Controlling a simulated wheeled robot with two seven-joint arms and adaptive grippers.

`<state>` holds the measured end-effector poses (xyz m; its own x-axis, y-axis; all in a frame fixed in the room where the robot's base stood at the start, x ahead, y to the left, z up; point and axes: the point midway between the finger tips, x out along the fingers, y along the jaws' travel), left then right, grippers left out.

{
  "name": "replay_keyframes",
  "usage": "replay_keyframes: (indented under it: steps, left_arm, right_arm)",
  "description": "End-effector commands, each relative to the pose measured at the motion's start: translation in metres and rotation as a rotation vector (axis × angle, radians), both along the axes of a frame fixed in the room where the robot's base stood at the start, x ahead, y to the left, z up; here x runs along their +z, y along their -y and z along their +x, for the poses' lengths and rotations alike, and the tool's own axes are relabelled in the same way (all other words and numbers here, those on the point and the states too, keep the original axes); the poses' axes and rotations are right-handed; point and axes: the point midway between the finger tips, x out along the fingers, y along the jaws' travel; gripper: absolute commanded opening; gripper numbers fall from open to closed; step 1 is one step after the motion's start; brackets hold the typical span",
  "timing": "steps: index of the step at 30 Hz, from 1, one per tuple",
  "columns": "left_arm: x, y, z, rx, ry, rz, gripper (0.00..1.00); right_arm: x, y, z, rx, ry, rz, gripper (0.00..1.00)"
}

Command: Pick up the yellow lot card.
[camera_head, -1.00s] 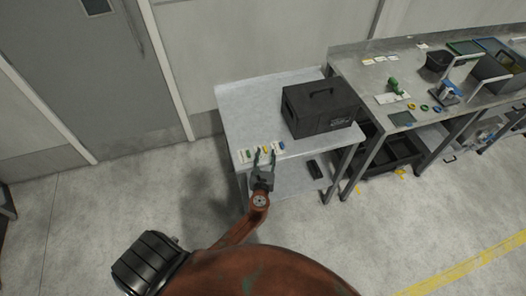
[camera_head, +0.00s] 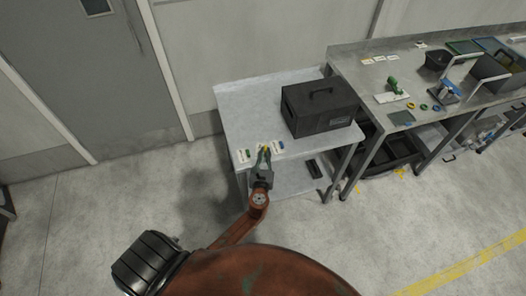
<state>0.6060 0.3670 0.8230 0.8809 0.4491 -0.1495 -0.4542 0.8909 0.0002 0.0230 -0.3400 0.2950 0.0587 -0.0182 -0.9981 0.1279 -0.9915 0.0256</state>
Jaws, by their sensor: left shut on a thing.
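The yellow lot card (camera_head: 266,148) is at the front edge of the small grey table (camera_head: 240,106), between a green-marked card (camera_head: 244,155) on its left and a blue-marked card (camera_head: 279,147) on its right. My left gripper (camera_head: 265,152) comes from the front edge and is shut on the yellow card. Its fingers hide most of the card, and only a small yellow part shows. I cannot tell whether the card is lifted off the table. My right gripper is not in view.
A black toolbox (camera_head: 320,107) stands on the same table, to the right of the cards. A longer bench (camera_head: 345,62) with small tools and bins adjoins at the right. The table's left part is clear. A grey door (camera_head: 95,75) is at the left.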

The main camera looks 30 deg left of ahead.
Motion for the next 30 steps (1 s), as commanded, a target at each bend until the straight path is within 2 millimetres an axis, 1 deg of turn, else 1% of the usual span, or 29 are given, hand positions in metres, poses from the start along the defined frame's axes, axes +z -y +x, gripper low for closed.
replay_keyframes:
  steps: [5,8,11,13,14,17,21,22,24,27,30]
  left_arm:
    - [0.003,0.000,0.000,0.000,0.000,-0.001,0.00]
    - [0.011,0.000,0.000,0.000,0.002,0.000,0.00]
    - [0.024,0.000,0.000,0.000,0.003,-0.002,0.00]
    - [0.037,0.000,0.000,0.001,0.004,-0.002,0.00]
    - [0.041,-0.001,-0.005,0.001,0.002,-0.001,0.00]
    - [0.061,-0.003,-0.022,0.001,0.003,-0.002,0.00]
    - [0.095,-0.007,-0.049,0.000,0.004,-0.001,0.00]
    - [0.100,-0.008,-0.056,0.001,0.001,0.000,0.00]
    - [0.103,-0.011,-0.075,0.001,-0.001,0.001,0.00]
    - [0.112,-0.014,-0.097,0.001,-0.001,0.001,0.00]
    - [0.120,-0.016,-0.115,0.001,-0.001,0.001,0.00]
  right_arm:
    - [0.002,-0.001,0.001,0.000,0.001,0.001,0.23]
    - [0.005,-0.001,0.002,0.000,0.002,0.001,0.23]
    - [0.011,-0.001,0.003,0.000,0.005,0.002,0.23]
    - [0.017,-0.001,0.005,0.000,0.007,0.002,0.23]
    - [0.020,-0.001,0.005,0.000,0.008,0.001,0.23]
    - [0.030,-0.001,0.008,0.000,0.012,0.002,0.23]
    - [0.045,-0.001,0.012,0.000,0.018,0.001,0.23]
    - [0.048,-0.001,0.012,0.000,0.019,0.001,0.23]
    - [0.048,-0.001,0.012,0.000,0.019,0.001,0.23]
    - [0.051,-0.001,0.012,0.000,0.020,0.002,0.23]
    - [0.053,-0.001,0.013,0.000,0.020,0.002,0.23]
